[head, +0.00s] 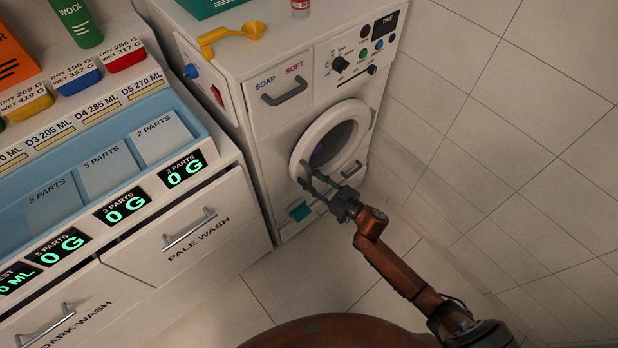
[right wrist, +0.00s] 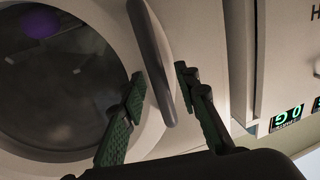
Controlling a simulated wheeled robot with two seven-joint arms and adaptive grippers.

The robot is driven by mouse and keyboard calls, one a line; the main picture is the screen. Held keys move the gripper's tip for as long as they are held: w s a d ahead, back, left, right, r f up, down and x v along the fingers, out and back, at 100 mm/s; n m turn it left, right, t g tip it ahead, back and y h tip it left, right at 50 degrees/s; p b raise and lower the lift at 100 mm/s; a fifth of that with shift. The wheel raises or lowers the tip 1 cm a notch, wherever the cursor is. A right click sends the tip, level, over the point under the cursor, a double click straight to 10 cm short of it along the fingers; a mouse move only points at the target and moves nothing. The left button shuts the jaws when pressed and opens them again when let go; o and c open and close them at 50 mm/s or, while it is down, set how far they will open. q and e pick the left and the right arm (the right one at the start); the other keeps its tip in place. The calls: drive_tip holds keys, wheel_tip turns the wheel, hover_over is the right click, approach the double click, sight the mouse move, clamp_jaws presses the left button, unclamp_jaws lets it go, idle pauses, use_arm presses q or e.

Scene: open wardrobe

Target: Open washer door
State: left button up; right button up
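The white washer (head: 285,110) stands right of the counter, with its round white door (head: 299,150) facing me. The door looks shut, and dark glass fills its ring. My right gripper (head: 311,177) is at the lower left of the door ring. In the right wrist view, the grey bar handle (right wrist: 153,55) on the door rim (right wrist: 110,25) runs between the two green-padded fingers of my right gripper (right wrist: 160,85). The fingers are apart, one on each side of the bar, with no clear contact visible. My left gripper is not in view.
A drawer counter (head: 190,250) with a blue tray and green readouts stands left of the washer. A yellow scoop (head: 240,32) and a red-labelled bottle (head: 300,6) are on the washer top. A tiled wall (head: 490,130) closes the right side. Floor in front is clear.

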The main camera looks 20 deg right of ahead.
drive_tip(key=shift+c, duration=0.6)
clamp_jaws()
